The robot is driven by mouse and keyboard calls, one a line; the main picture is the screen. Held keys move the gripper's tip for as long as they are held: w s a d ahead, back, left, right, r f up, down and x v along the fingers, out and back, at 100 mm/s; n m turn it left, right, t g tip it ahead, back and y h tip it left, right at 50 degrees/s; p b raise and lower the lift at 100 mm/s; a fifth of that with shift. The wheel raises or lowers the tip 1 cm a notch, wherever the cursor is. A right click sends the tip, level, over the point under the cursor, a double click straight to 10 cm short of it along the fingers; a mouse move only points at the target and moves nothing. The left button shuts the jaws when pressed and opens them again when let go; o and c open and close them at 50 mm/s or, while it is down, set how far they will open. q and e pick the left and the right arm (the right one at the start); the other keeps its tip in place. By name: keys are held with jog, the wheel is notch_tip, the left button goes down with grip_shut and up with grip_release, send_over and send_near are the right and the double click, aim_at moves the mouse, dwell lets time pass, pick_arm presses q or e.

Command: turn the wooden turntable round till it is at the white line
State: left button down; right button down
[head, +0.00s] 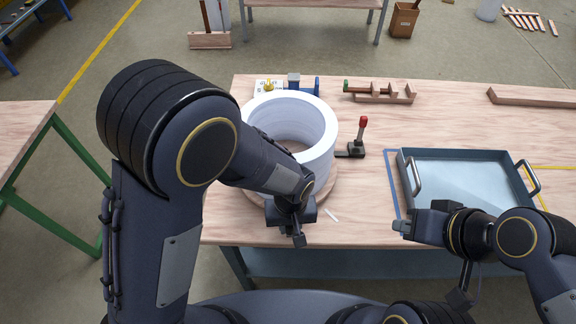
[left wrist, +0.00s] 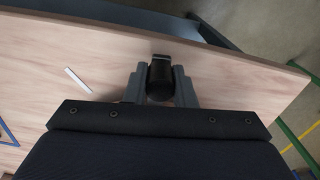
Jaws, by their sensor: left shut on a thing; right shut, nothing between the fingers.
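The wooden turntable (head: 329,188) is a round disc on the workbench, mostly hidden under a large white ring (head: 318,150) and behind my left arm. The white line (head: 331,214) is a short strip on the bench near the disc's front right edge; it also shows in the left wrist view (left wrist: 78,80). My left gripper (head: 297,222) is at the disc's front, left of the line in the head view. In the left wrist view it is shut on a black knob (left wrist: 160,80). My right gripper (head: 404,226) is shut and empty at the bench's front edge, near the tray.
A blue-grey tray (head: 465,178) with two handles stands at the right. A red-knobbed lever (head: 362,130) stands right of the ring. A wooden rack (head: 382,94) and small blue and yellow fittings (head: 292,84) lie behind. Bare bench lies between the lever and the front edge.

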pick_arm(q)
jog(key=shift+d, duration=0.75)
jog(key=shift+w+d, duration=0.2)
jog(key=shift+d, duration=0.8)
jog(key=shift+w+d, duration=0.2)
jog(key=shift+d, duration=0.8)
jog(key=shift+w+d, duration=0.3)
jog(key=shift+d, duration=0.35)
jog(key=shift+w+d, duration=0.3)
jog(key=shift+d, duration=0.3)
jog(key=shift+w+d, duration=0.3)
jog(key=shift+d, duration=0.35)
